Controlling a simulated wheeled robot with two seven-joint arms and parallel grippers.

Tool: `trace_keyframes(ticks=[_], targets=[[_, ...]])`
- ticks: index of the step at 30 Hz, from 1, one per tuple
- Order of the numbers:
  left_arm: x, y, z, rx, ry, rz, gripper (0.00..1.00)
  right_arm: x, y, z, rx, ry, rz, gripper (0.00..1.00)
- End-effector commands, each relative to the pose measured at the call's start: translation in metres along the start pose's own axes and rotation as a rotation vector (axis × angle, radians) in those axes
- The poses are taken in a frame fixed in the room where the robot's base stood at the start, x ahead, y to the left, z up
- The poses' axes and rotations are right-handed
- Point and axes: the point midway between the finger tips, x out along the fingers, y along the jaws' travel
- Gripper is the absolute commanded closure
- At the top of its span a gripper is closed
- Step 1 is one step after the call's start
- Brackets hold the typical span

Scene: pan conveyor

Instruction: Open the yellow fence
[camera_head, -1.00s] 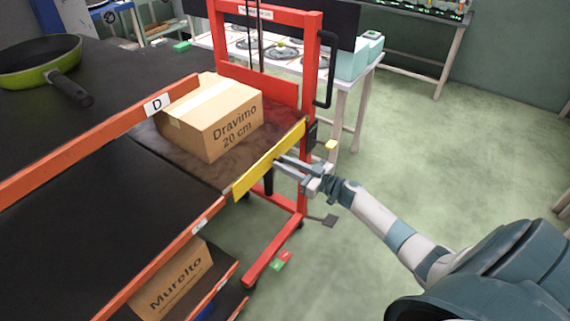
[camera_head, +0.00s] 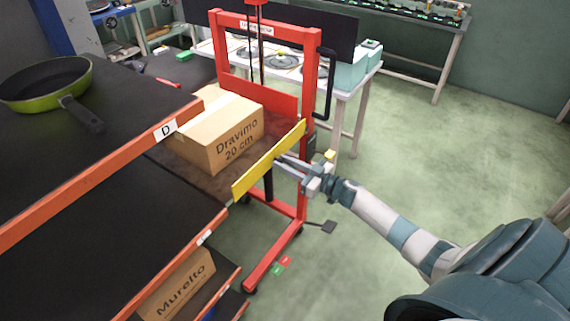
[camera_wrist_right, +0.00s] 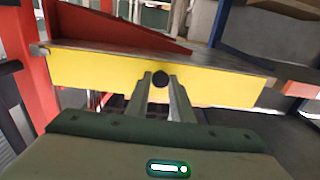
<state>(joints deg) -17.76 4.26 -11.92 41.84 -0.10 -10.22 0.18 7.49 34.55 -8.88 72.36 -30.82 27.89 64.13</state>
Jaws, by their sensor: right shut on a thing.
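The yellow fence (camera_head: 258,168) is a flat bar along the near side of the red lift cart's platform, standing up at its edge. In the right wrist view the yellow fence (camera_wrist_right: 115,75) runs across the picture, with a round black knob (camera_wrist_right: 160,79) at its middle. My right gripper (camera_head: 281,160) is at the outer face of the fence. In the right wrist view the fingers of my right gripper (camera_wrist_right: 160,90) are shut on the black knob, one on each side. My left gripper is not in view.
A Dravimo box (camera_head: 228,128) sits on the cart platform behind the fence. The red cart frame (camera_head: 310,90) rises beside my right gripper. Orange-edged shelves (camera_head: 100,175) with a green pan (camera_head: 45,88) are at left. Floor is free at right.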

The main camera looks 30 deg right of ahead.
Motion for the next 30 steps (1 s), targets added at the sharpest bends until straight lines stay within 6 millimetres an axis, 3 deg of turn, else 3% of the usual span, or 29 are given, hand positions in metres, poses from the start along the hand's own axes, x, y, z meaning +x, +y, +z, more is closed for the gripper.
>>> trace_keyframes(ticks=[1, 2, 4, 19, 30], targets=[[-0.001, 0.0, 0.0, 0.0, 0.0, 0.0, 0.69, 0.002, 0.003, -0.007, -0.002, 0.011, 0.001, 1.0], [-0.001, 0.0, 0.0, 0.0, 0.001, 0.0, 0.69, 0.002, 0.003, -0.007, -0.002, 0.011, 0.001, 0.74], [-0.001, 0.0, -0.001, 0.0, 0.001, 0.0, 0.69, 0.002, 0.002, -0.007, -0.002, 0.01, 0.001, 0.61], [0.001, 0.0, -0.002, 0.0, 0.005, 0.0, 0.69, -0.007, 0.001, -0.002, 0.0, 0.004, 0.0, 0.61], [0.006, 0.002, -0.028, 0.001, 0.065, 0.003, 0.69, -0.054, 0.001, 0.0, -0.002, 0.002, 0.0, 0.61]])
